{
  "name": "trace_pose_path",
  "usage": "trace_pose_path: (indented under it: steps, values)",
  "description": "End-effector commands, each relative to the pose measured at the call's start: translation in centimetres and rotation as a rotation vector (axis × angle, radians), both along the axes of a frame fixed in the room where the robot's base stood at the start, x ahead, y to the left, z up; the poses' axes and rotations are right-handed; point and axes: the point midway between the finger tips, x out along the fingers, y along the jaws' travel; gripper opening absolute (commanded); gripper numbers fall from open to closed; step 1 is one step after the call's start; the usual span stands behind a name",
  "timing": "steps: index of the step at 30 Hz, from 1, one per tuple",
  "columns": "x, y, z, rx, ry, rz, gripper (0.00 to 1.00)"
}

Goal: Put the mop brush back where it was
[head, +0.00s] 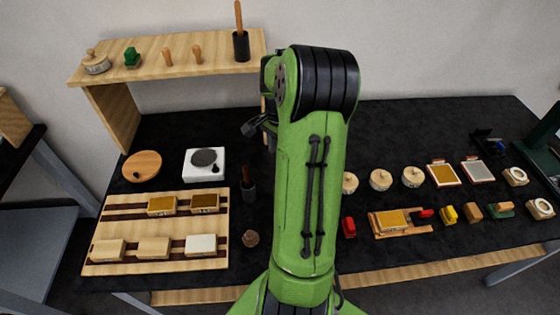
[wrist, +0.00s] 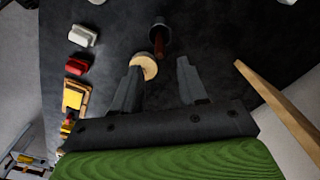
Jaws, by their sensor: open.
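A brush with a brown upright handle stands in a black cup (head: 240,42) at the right end of the shelf. A second dark cup (head: 248,190) with a reddish-brown handle stands on the black table, right of the wooden rack. I cannot tell which is the mop brush. My gripper (head: 255,127) is raised above the table, partly hidden by my arm. In the wrist view its open jaws (wrist: 160,66) show nothing clearly held. Beyond the fingertips are a round pale wooden piece (wrist: 146,67) and a dark piece with a reddish-brown handle (wrist: 159,40).
The wooden shelf (head: 200,50) holds several small tools. The rack (head: 105,228) carries several blocks, with a white scale (head: 204,164) and a round wooden disc (head: 142,165) behind it. Several blocks and pads crowd the right side. My arm hides the table's middle.

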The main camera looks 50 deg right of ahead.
Motion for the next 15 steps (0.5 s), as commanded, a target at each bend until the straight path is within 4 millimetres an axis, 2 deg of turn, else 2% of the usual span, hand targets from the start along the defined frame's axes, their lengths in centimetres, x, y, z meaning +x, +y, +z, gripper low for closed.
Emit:
trace_pose_path:
  steps: [2, 7, 9, 11, 14, 15]
  values:
    - [0.0, 0.0, 0.9, 0.0, 0.0, 0.0, 0.42]
    - [0.0, 0.1, 1.2, 0.001, 0.001, 0.001, 0.42]
    - [0.3, 0.7, 1.7, -0.01, 0.0, 0.032, 0.42]
    - [0.9, 2.2, 3.0, -0.038, -0.003, 0.108, 0.42]
    - [2.0, 7.0, 6.4, -0.112, -0.015, 0.335, 0.42]
    - [2.2, 9.3, 7.9, -0.143, -0.024, 0.443, 0.42]
